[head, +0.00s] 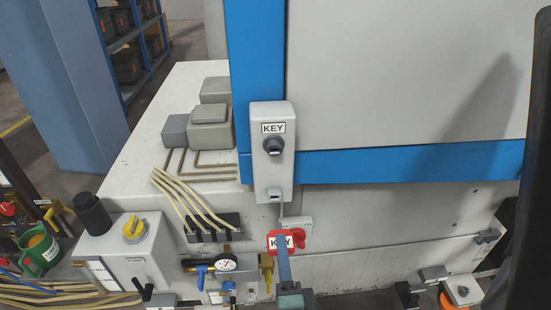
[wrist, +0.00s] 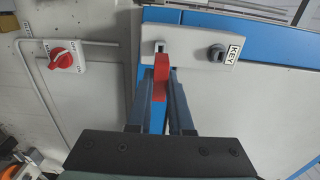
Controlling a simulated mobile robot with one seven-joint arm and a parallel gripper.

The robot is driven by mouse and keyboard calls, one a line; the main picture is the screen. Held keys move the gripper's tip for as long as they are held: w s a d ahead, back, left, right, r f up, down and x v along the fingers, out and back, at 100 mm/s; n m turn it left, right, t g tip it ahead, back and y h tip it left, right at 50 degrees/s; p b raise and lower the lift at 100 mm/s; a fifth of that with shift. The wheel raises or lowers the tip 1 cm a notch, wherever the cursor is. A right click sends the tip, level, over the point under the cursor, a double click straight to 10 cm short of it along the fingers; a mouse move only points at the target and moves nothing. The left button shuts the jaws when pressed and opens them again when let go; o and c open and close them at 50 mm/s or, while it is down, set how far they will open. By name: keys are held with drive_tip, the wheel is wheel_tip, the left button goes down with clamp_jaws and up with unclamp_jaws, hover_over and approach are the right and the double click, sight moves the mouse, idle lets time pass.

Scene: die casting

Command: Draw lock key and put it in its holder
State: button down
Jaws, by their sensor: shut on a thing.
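A grey key box (head: 272,174) marked KEY is fixed at the corner of the blue frame. It carries a dark round lock (head: 273,146) and a small socket (head: 274,195) near its lower end. In the wrist view the lock (wrist: 216,52) is at the right and the socket (wrist: 160,47) at the left. My gripper (head: 283,240) is shut on a red key (wrist: 161,70), whose KEY tag faces the head camera. In the wrist view the key's tip is right by the socket. I cannot tell whether it touches it.
A red rotary switch (wrist: 66,60) on a white plate is beside the key box, joined by conduit. A gauge (head: 226,262) and valves are left of my gripper. A panel with a yellow knob (head: 134,229) stands further left. The large door above right is flat.

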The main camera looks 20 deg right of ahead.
sight(279, 231)
drive_tip(key=shift+w, duration=0.1)
drive_tip(key=shift+x, duration=2.8)
drive_tip(key=shift+p+x, duration=0.4)
drive_tip(key=shift+x, duration=1.25)
drive_tip(key=c, duration=0.7)
unclamp_jaws()
drive_tip(key=shift+c, duration=0.2)
drive_tip(key=v, duration=1.3)
drive_tip(key=shift+b, duration=0.3)
